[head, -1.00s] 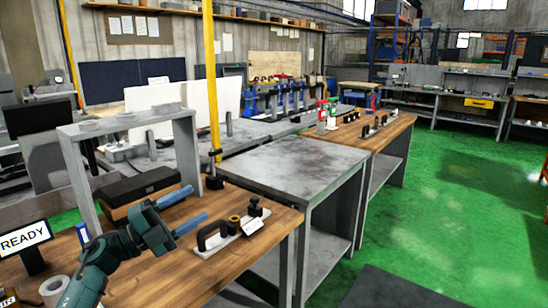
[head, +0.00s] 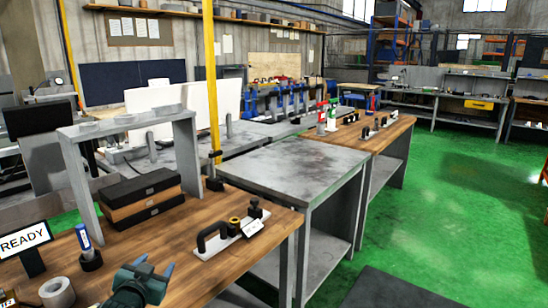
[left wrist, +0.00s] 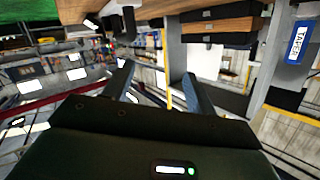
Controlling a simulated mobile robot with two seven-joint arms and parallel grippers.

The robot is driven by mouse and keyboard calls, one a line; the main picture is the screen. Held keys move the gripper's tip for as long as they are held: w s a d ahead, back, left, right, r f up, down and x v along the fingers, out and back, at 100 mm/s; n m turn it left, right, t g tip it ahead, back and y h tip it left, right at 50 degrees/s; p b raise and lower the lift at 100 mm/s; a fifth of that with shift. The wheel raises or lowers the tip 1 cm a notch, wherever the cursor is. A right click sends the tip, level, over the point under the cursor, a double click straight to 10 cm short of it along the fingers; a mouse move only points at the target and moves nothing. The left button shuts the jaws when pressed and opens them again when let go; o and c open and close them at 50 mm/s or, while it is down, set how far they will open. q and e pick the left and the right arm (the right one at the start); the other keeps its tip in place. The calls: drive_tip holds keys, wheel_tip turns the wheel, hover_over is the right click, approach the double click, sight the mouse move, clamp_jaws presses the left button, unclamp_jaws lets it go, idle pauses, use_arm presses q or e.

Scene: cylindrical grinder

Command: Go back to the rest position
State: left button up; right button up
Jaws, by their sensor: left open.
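My left gripper (head: 155,266) is low in the head view, at the front edge of the picture over the wooden bench (head: 195,266). Its fingers are apart with nothing between them. In the left wrist view my left gripper (left wrist: 160,88) shows both fingers spread and empty. My right gripper is in neither view.
On the bench are black and brown stacked boxes (head: 140,198), a blue-capped marker in a holder (head: 84,238), a grey ring (head: 57,292), a READY sign (head: 26,240) and a white plate with a black handle (head: 228,232). A grey metal table (head: 290,168) stands beyond.

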use_arm(q)
drive_tip(key=s+d+f+g+h, duration=0.2)
drive_tip(key=s+d+f, duration=0.6)
drive_tip(key=s+f, duration=0.45)
drive_tip(key=s+d+f+g, duration=0.1)
drive_tip(key=s+d, duration=0.2)
drive_tip(key=s, duration=0.7)
drive_tip(key=s+d+f+g+h, duration=0.1)
drive_tip(key=s+d, duration=0.3)
drive_tip(key=s, duration=0.6)
drive_tip(key=shift+d+f+n+g+h, duration=0.15)
drive_tip(key=shift+f+n+g+h, duration=0.2)
drive_tip(key=shift+g, duration=0.15)
